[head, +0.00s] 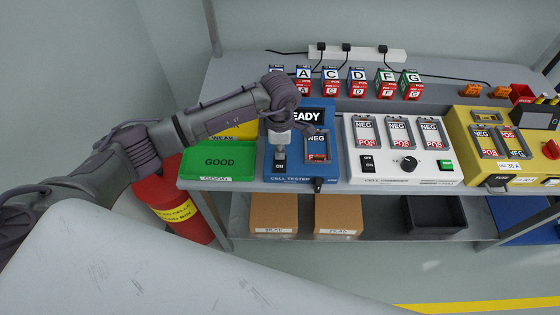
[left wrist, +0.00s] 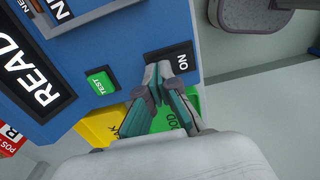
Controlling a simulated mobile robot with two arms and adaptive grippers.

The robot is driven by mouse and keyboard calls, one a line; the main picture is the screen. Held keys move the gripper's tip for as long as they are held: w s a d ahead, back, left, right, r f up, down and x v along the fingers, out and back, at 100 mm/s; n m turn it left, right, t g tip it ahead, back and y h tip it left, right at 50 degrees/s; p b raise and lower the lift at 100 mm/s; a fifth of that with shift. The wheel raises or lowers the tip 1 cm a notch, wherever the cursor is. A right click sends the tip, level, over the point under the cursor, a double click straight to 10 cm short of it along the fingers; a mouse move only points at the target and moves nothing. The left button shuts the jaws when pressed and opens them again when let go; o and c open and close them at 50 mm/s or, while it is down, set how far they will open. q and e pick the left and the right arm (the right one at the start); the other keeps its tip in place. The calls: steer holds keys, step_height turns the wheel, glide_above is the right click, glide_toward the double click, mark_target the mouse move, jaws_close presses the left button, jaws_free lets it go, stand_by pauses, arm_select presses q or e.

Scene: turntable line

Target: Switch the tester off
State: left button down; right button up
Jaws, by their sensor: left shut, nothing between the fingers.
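The blue cell tester (head: 296,173) stands on the bench; its dark display (head: 303,116) reads READY, partly hidden by my left arm. The tester's black switch (left wrist: 181,58) shows the word ON in the left wrist view. My left gripper (head: 280,157) is shut and empty, pointing down at the switch. In the left wrist view its fingertips (left wrist: 158,68) overlap the switch and hide part of it; I cannot tell whether they touch. A green TEST button (left wrist: 101,81) is beside the switch. My right gripper is not in view.
A green GOOD tray (head: 207,162) and a yellow tray (head: 243,131) stand left of the tester. The white cell charger (head: 385,176) stands close on its right, with a yellow unit (head: 463,140) beyond. Lettered blocks (head: 357,78) line the back.

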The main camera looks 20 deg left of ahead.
arm_select(q)
steer(key=shift+f, duration=0.3)
steer(key=shift+r+p, duration=1.7)
steer(key=shift+r, duration=1.85)
steer(key=shift+f, duration=0.1)
